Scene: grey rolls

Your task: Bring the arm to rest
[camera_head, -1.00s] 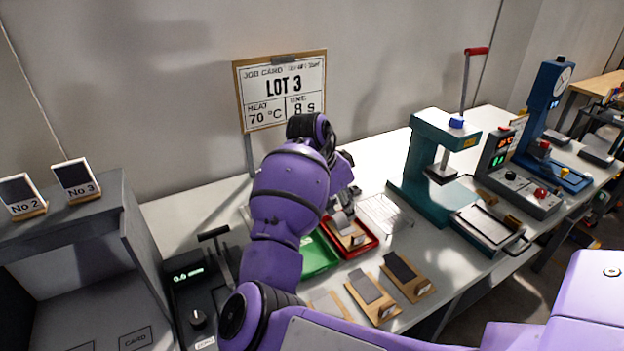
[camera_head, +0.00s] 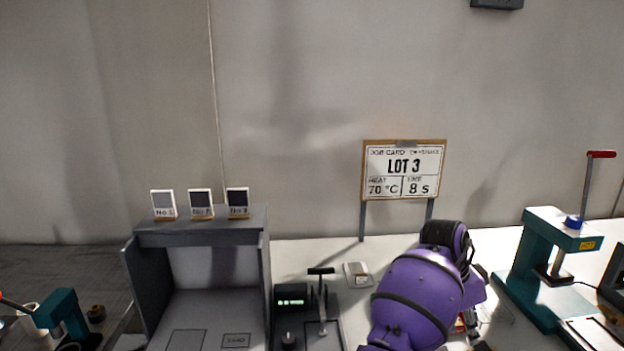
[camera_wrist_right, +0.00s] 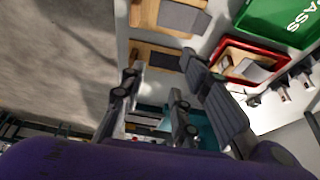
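My right arm (camera_head: 420,300), purple, rises at the bottom of the head view, right of the middle, over the table below the job card. Its gripper (camera_head: 472,318) is mostly hidden behind the arm there. In the right wrist view the dark fingers of the right gripper (camera_wrist_right: 160,88) stand apart with nothing between them. They are above the table, beside wooden boards (camera_wrist_right: 150,53) with grey strips and a red tray (camera_wrist_right: 222,48) with a board in it. My left gripper is in neither view.
A teal press (camera_head: 530,265) with a red-handled lever stands at right. A grey booth (camera_head: 200,235) with sample cards on top and a device with a green display (camera_head: 290,301) are left of the arm. A green tray (camera_wrist_right: 262,25) lies near the red one. The LOT 3 sign (camera_head: 403,172) stands behind.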

